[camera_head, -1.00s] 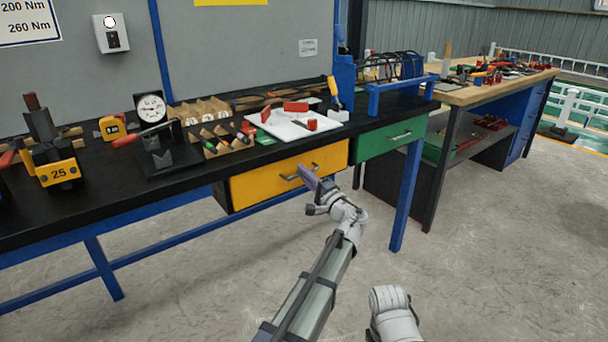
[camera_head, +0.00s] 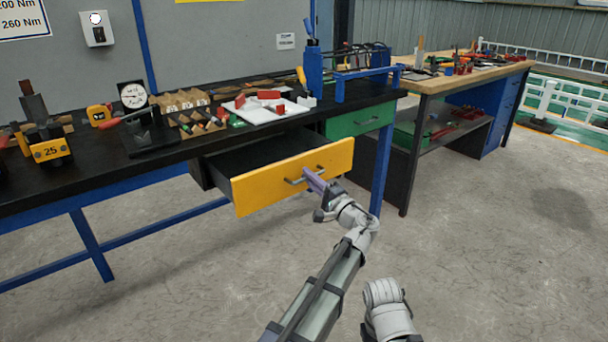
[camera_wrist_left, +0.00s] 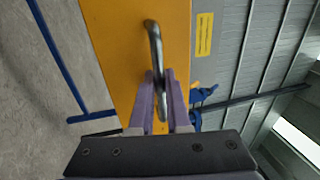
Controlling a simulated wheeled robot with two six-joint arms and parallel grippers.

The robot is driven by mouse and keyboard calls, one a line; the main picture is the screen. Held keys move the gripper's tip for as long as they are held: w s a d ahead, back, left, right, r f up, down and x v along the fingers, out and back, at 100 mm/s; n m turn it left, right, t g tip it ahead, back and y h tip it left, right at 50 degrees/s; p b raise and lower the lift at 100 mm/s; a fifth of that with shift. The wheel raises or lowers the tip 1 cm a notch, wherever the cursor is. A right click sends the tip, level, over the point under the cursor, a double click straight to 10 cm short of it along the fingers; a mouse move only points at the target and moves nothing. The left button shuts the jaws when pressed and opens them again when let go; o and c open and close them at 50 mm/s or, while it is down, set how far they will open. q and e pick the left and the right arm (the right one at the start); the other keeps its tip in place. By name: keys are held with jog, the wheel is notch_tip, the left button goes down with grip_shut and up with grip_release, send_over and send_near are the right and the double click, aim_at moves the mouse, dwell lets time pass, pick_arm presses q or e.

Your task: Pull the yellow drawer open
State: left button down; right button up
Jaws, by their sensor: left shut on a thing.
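The yellow drawer (camera_head: 262,190) under the black workbench stands partly pulled out. Its dark side wall and part of its open top show, and the inside looks dark. Its metal bar handle (camera_head: 291,181) is on the front face. My left gripper (camera_head: 309,174), with purple fingers, is shut on the handle near its right end. In the left wrist view the yellow front (camera_wrist_left: 115,45) fills the middle, and the handle (camera_wrist_left: 154,45) runs between the fingertips (camera_wrist_left: 161,82). My right gripper is not in view.
A closed green drawer (camera_head: 360,121) and a blue bench leg (camera_head: 381,168) are to the right. The black bench top (camera_head: 85,165) holds a dial gauge (camera_head: 132,94), a white tray (camera_head: 250,116) and tools. The grey floor (camera_head: 180,280) in front is clear.

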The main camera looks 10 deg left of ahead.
pick_arm(q)
jog(key=shift+r+v, duration=0.2)
jog(key=shift+v, duration=0.85)
jog(key=shift+r+v, duration=0.2)
jog(key=shift+v, duration=0.8)
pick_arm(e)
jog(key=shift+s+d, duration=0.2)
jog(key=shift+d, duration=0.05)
pick_arm(q)
jog(key=c, duration=1.2)
grip_release()
jog(key=shift+o, duration=0.2)
